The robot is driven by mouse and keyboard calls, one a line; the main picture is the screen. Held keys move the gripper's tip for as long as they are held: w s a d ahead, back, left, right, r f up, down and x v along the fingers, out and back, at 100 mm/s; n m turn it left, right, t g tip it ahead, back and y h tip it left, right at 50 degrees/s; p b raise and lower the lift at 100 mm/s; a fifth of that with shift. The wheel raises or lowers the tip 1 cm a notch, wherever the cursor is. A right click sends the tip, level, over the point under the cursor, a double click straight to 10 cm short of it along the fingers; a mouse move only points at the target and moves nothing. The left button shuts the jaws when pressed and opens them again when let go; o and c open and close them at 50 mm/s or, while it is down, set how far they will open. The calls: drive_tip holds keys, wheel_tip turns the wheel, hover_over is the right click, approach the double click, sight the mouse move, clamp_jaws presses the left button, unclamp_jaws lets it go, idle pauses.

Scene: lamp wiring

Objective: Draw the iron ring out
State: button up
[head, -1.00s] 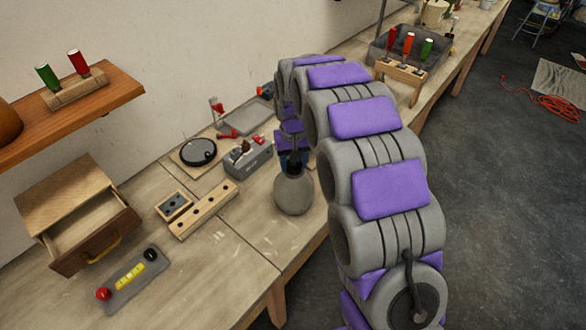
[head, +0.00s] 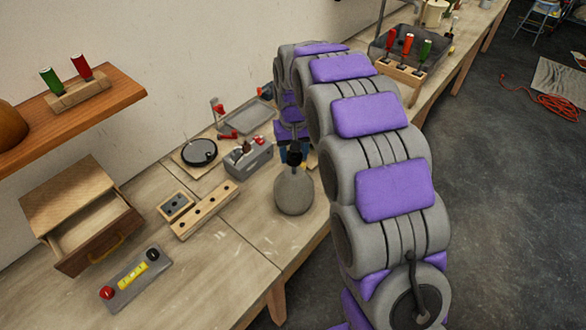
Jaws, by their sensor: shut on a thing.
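A round grey vase (head: 294,193) stands upright near the front edge of the bench. My gripper (head: 294,165) points down at the top of the vase and hides its mouth. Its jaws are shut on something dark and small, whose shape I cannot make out. I cannot tell whether it touches the vase. I cannot identify an iron ring; the inside of the vase is hidden.
A grey box (head: 249,160), a round black dish (head: 200,152) and a wooden block with holes (head: 205,210) stand left of the vase. Bench space around the vase's left front is clear.

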wheel_tip(320, 180, up, 10)
drive_tip(key=p, duration=0.4)
idle(1.4)
drive_tip(key=shift+f, duration=0.15)
